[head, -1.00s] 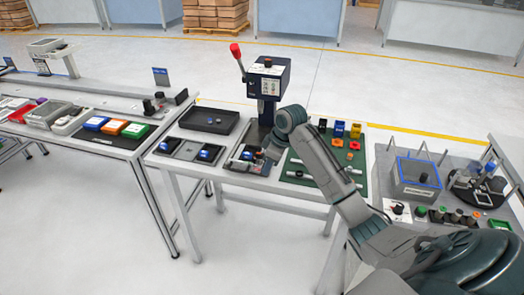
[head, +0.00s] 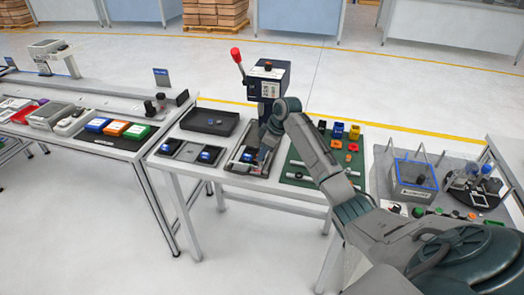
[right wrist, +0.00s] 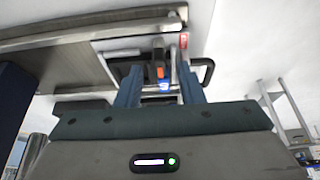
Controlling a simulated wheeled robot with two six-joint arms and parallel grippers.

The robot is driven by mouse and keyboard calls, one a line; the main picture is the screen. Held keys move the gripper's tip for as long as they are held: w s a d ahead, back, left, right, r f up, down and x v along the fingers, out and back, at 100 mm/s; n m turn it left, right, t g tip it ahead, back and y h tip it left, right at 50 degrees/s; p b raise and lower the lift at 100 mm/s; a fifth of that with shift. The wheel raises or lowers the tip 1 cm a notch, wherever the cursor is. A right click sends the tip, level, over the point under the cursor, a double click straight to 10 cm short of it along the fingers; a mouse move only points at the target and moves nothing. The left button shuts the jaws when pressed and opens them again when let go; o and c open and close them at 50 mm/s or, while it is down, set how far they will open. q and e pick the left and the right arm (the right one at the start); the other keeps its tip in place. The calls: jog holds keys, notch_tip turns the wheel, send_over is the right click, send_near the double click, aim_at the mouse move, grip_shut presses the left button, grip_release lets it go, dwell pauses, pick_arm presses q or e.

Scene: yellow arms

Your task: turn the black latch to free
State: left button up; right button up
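My right gripper (head: 262,163) points down over the fixture (head: 232,165) at the front of the middle table, below the press. In the right wrist view its two blue fingers (right wrist: 160,90) are apart, with nothing clearly held between them. Beyond the fingertips are a small dark upright part (right wrist: 158,56), an orange piece (right wrist: 160,72) and a blue piece (right wrist: 164,87). The dark part may be the black latch, but I cannot tell for sure. In the head view the gripper and arm cover part of the fixture. My left gripper is out of view.
The press (head: 268,80) with a red-knobbed lever (head: 236,56) stands behind the fixture. A black tray (head: 209,122) lies to the left. A green mat (head: 298,173) with coloured parts lies to the right. A dark looped handle (right wrist: 207,72) is beside the right finger.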

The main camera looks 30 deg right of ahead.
jog(key=shift+w+a+f, duration=0.15)
jog(key=shift+w+f, duration=0.05)
jog(key=shift+f, duration=0.5)
grip_shut()
